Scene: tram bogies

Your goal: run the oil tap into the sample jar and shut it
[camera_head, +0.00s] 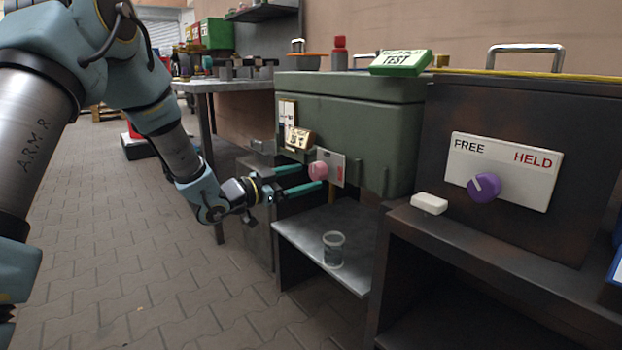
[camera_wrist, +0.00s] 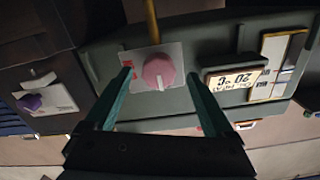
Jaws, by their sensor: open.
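The oil tap is a pink round knob (camera_head: 318,171) on a pale plate on the front of a green tank (camera_head: 345,115). In the wrist view, the knob (camera_wrist: 158,72) shows a pale pointer mark towards the picture's bottom, and red lettering lies on the plate to its left. My gripper (camera_head: 317,176) is open, its teal fingers reaching towards the knob on either side. In the wrist view my gripper (camera_wrist: 160,75) shows gaps between fingertips and knob. The clear sample jar (camera_head: 333,250) stands upright on a metal shelf below the tank; its contents are hard to tell.
A yellow-brown rod or stream (camera_wrist: 152,20) runs from beside the plate; I cannot tell which. A gauge block (camera_head: 299,138) sits left of the knob. A dark cabinet (camera_head: 560,230) with a purple FREE/HELD knob (camera_head: 484,187) stands right. The paved floor at left is open.

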